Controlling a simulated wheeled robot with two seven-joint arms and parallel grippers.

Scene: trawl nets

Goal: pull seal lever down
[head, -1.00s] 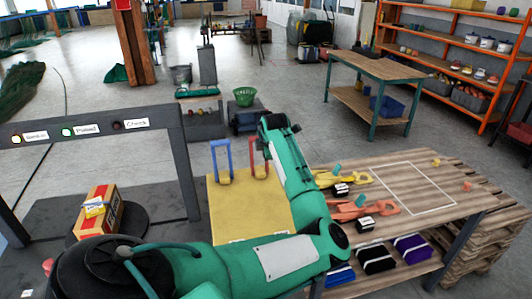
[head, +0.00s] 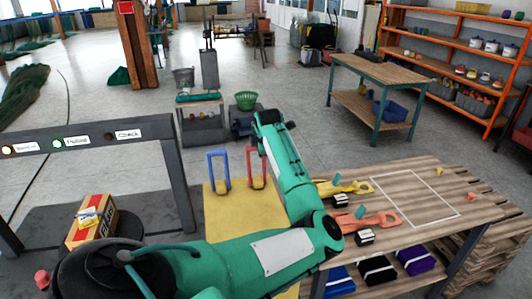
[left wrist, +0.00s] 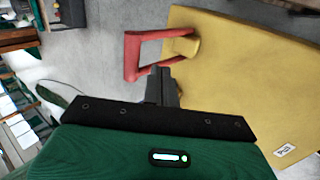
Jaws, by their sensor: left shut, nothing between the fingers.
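A yellow box (head: 230,213) carries two upright loop-shaped levers, a blue lever (head: 210,170) on the left and a red lever (head: 249,165) on the right. I cannot tell which one is named the seal lever. My left arm crosses in front of the box's right side and hides part of it. In the left wrist view, the red lever (left wrist: 131,56) stands out from the edge of the yellow box (left wrist: 245,85). My left gripper (left wrist: 157,80) is shut and empty, with its tips right beside the red loop; contact cannot be told. My right gripper is not in view.
A wooden table (head: 385,190) with yellow and orange tools (head: 375,220) stands to the right. A dark frame (head: 180,190) with labelled lights stands left, with a carton (head: 90,222) beneath it. Open floor lies behind.

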